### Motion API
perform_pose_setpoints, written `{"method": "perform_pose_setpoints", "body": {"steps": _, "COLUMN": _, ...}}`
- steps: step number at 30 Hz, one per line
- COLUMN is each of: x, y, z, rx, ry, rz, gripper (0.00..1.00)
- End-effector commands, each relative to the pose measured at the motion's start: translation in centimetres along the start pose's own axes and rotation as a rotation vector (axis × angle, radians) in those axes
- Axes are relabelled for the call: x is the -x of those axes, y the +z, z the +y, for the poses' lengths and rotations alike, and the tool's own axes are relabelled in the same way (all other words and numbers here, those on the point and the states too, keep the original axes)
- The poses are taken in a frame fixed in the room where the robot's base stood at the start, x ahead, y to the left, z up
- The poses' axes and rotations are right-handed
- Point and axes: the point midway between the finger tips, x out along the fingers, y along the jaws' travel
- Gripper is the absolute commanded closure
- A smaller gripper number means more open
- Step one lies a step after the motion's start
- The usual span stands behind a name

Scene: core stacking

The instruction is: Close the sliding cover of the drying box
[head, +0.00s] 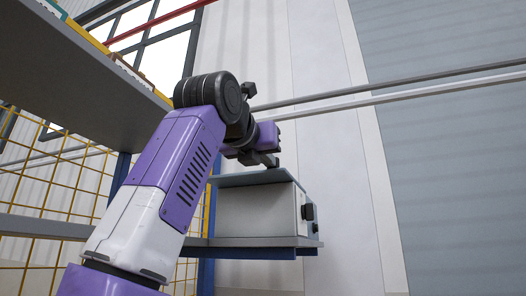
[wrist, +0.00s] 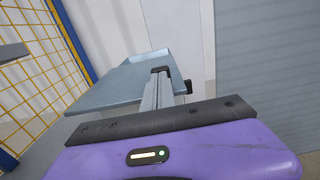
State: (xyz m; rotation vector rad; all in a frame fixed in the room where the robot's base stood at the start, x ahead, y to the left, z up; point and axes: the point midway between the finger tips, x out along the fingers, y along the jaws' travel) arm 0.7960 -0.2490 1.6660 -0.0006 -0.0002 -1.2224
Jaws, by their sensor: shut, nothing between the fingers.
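The drying box (head: 257,210) is a pale grey box on a shelf at the middle of the head view, with dark knobs on its right side. Its flat blue-grey sliding cover (head: 248,178) lies on top, and its left end juts a little past the box wall. The cover also shows in the wrist view (wrist: 118,86) as a wide plate left of the fingers. My gripper (head: 268,160) is just above the cover's top; its fingers are together and empty in the wrist view (wrist: 160,72). I cannot tell whether they touch the cover. The box's inside is hidden.
The box stands on a grey shelf (head: 245,242) with a blue edge. A wide grey shelf (head: 75,65) hangs at the upper left, close to my arm. Yellow mesh (head: 60,185) is at the left. Rails (head: 400,90) run along the wall behind; the right side is clear.

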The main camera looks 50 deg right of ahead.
Motion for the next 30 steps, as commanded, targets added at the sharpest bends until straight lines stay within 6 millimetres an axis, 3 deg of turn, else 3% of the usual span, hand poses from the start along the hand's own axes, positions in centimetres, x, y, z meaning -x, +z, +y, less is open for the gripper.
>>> {"method": "perform_pose_setpoints", "body": {"steps": 9, "x": -8.8, "y": 0.5, "z": 0.0, "rx": 0.001, "ry": -0.001, "rz": 0.003, "gripper": 1.0}}
{"method": "perform_pose_setpoints", "body": {"steps": 15, "x": -13.4, "y": 0.4, "z": 0.0, "rx": 0.0, "ry": 0.0, "rz": 0.002, "gripper": 1.0}}
{"method": "perform_pose_setpoints", "body": {"steps": 21, "x": -16.1, "y": 0.3, "z": 0.0, "rx": -0.001, "ry": 0.0, "rz": 0.0, "gripper": 1.0}}
{"method": "perform_pose_setpoints", "body": {"steps": 30, "x": -17.0, "y": 0.1, "z": 0.0, "rx": -0.001, "ry": 0.0, "rz": -0.001, "gripper": 1.0}}
